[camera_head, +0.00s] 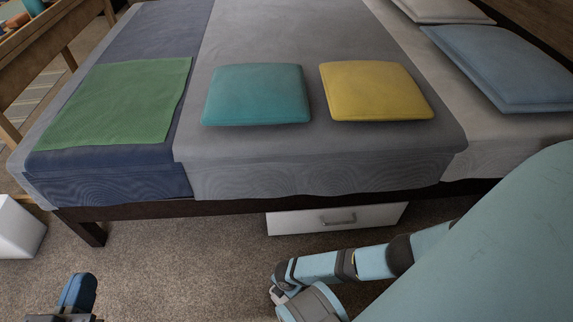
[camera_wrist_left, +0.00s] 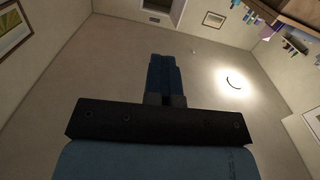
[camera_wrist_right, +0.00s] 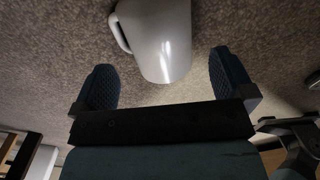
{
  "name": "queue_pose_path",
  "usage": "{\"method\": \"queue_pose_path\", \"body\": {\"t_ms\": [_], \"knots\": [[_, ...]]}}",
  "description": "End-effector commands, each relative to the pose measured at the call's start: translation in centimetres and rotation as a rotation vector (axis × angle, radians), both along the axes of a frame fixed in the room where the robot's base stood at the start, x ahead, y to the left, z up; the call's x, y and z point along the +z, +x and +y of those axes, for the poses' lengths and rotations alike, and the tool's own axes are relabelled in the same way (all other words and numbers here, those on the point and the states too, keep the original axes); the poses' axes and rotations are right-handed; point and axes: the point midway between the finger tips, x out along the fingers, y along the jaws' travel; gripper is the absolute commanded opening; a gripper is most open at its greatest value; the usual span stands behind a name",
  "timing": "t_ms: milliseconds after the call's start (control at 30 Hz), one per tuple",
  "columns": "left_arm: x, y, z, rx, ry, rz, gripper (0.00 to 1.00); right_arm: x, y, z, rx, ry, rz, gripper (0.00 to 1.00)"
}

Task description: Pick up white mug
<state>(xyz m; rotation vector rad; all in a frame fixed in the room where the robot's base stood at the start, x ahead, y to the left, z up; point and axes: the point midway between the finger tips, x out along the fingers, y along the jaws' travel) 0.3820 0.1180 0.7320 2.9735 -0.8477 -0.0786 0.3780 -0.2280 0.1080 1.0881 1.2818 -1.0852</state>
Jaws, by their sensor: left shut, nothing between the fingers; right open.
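The white mug (camera_wrist_right: 162,38) shows in the right wrist view at the top middle, with its handle on the left side, and the top of the frame cuts it off. Speckled carpet is behind it. My right gripper (camera_wrist_right: 163,75) is open, its two blue fingers spread apart, with the mug beyond and between the fingertips in the picture. I cannot make out contact. My left gripper (camera_head: 78,290) is shut and empty at the bottom left of the head view. Its closed fingers (camera_wrist_left: 165,75) point at bare wall and ceiling in the left wrist view. I cannot pick out the mug in the head view.
A bed with a grey cover (camera_head: 260,45) fills the head view's upper part, holding a green cloth (camera_head: 118,100), a teal cushion (camera_head: 256,95) and a yellow cushion (camera_head: 375,90). A white drawer (camera_head: 300,220) sits beneath. A white block (camera_head: 18,230) stands left. Carpet (camera_head: 170,260) between is clear.

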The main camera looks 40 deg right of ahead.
Motion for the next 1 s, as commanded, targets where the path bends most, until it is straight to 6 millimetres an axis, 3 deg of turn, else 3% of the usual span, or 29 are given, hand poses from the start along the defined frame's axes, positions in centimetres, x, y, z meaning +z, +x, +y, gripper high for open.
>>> {"method": "queue_pose_path", "body": {"t_ms": [33, 233, 567, 833, 1000], "knots": [[-0.6, 0.3, 0.2, 0.001, 0.018, -0.032, 0.00, -1.3, 0.0, -0.1, 0.000, -0.001, 0.001, 1.00], [-0.1, 1.4, 0.9, 0.008, 0.098, -0.171, 0.00, -4.1, 0.1, -0.1, 0.001, -0.001, 0.001, 1.00], [0.5, 1.6, 1.0, 0.012, 0.120, -0.214, 0.00, -4.5, 0.1, -0.2, 0.000, -0.001, 0.001, 1.00], [0.5, 1.6, 1.0, 0.012, 0.119, -0.213, 0.00, -4.5, 0.1, -0.2, 0.000, -0.001, 0.001, 0.44], [0.5, 1.6, 1.0, 0.012, 0.119, -0.212, 0.00, -4.5, 0.1, -0.2, 0.000, -0.001, 0.001, 0.44]]}}
